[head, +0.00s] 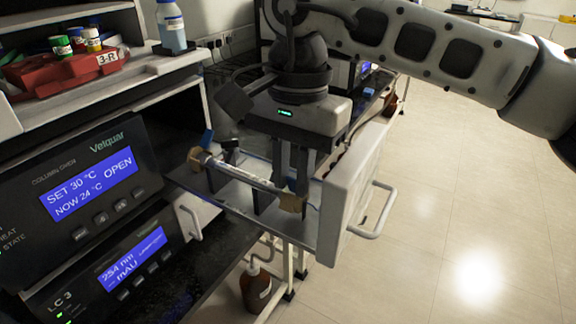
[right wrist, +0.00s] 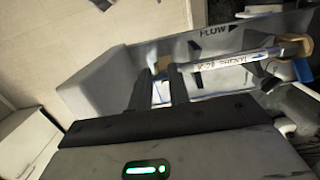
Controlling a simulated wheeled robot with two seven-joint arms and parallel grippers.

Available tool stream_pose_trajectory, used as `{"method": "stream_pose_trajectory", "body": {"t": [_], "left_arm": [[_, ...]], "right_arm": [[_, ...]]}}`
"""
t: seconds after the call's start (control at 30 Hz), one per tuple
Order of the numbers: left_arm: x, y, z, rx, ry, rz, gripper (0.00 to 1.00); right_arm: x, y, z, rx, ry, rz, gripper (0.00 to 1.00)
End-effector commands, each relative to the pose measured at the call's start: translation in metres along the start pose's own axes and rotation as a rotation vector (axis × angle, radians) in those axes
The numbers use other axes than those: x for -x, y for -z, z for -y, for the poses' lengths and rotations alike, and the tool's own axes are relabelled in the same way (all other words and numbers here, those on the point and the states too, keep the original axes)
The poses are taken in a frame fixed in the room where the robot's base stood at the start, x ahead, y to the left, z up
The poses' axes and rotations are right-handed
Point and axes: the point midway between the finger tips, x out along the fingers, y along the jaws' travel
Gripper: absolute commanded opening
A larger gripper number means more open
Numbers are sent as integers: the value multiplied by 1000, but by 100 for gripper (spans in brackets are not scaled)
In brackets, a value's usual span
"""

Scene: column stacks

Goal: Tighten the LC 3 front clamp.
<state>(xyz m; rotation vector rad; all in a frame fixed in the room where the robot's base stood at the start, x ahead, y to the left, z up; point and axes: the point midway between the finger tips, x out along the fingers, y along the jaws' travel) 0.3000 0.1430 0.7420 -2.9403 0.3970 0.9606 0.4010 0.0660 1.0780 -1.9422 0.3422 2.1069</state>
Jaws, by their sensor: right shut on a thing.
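The oven drawer (head: 240,207) of the LC 3 stack is pulled out. A white labelled column (head: 243,175) lies along it; in the right wrist view the column (right wrist: 235,60) shows a blue arrow. The tan front clamp (head: 291,204) is at the column's end by the front panel; a similar tan piece (head: 197,160) is at the other end. My right gripper (head: 292,188) points down into the drawer, shut on the front clamp. In the right wrist view, its fingers (right wrist: 160,80) partly hide the clamp (right wrist: 163,62). My left gripper is not in view.
The drawer's white front panel (head: 347,195) with its handle (head: 378,215) stands close beside my right gripper. The oven display (head: 92,183) reads OPEN, SET 30, NOW 24. A brown bottle (head: 256,288) stands below the drawer. Floor at right is clear.

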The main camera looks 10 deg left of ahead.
Motion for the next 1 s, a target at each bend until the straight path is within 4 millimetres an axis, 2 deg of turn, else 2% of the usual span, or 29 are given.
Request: {"method": "stream_pose_trajectory", "body": {"t": [0.3,0.8,0.83,0.9,1.0], "left_arm": [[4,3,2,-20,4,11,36],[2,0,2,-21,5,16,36],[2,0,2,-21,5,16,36],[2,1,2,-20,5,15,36],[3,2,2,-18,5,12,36]], "right_arm": [[4,8,0,-1,1,126,0],[4,9,0,-1,2,144,0],[4,9,0,-1,2,144,21],[4,9,0,-1,2,145,40],[3,9,0,-1,1,145,40]]}}
